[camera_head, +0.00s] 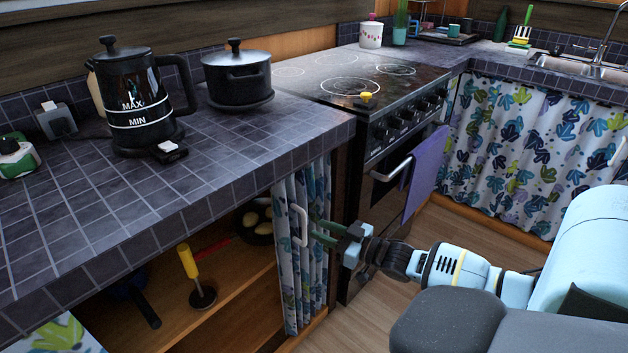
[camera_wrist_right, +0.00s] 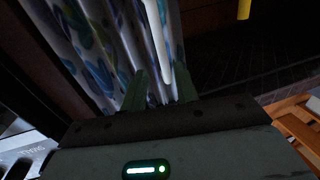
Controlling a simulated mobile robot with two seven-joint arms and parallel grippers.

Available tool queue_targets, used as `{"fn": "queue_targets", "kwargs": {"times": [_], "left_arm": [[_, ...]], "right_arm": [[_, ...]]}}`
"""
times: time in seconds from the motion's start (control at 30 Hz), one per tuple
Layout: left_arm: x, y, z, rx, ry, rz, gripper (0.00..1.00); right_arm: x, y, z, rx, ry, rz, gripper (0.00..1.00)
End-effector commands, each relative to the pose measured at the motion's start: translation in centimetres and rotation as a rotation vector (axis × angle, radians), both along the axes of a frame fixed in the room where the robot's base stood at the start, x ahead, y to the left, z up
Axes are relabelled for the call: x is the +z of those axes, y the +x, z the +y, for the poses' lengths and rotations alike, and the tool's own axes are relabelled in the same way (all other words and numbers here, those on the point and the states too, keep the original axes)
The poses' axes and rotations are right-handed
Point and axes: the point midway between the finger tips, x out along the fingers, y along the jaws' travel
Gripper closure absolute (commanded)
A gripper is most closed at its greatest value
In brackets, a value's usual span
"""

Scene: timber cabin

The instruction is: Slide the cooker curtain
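The cooker curtain (camera_head: 310,262), white with blue and green leaves, hangs bunched at the right end of the open cupboard under the counter, beside the cooker. It has a white vertical handle (camera_head: 299,224). My right gripper (camera_head: 318,232) comes from the right with its green fingers pointing at the curtain, close to the handle. In the right wrist view the fingers (camera_wrist_right: 159,82) are apart, and the white handle (camera_wrist_right: 157,40) lies in line with the gap between them. I cannot tell whether they touch it. My left gripper is not in view.
The black cooker (camera_head: 405,150) with a purple towel (camera_head: 425,172) stands just right of the curtain. The tiled counter (camera_head: 230,150) overhangs the cupboard. Inside is a yellow-handled tool (camera_head: 188,262). Another leaf curtain (camera_head: 540,150) hangs under the sink.

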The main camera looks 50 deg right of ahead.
Motion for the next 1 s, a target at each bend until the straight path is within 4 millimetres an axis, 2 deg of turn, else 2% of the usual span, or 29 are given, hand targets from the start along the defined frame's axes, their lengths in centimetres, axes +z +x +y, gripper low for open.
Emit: {"fn": "queue_targets", "kwargs": {"times": [0.23,0.9,1.0], "left_arm": [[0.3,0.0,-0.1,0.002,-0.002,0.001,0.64],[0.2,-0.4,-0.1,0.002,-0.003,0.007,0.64],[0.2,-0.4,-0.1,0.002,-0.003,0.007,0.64]], "right_arm": [[0.0,-1.9,-0.5,-0.001,0.000,0.001,0.70],[0.0,-2.1,-0.5,-0.001,0.000,0.001,0.70],[-0.9,-2.6,0.0,0.000,0.001,0.019,0.70]]}}
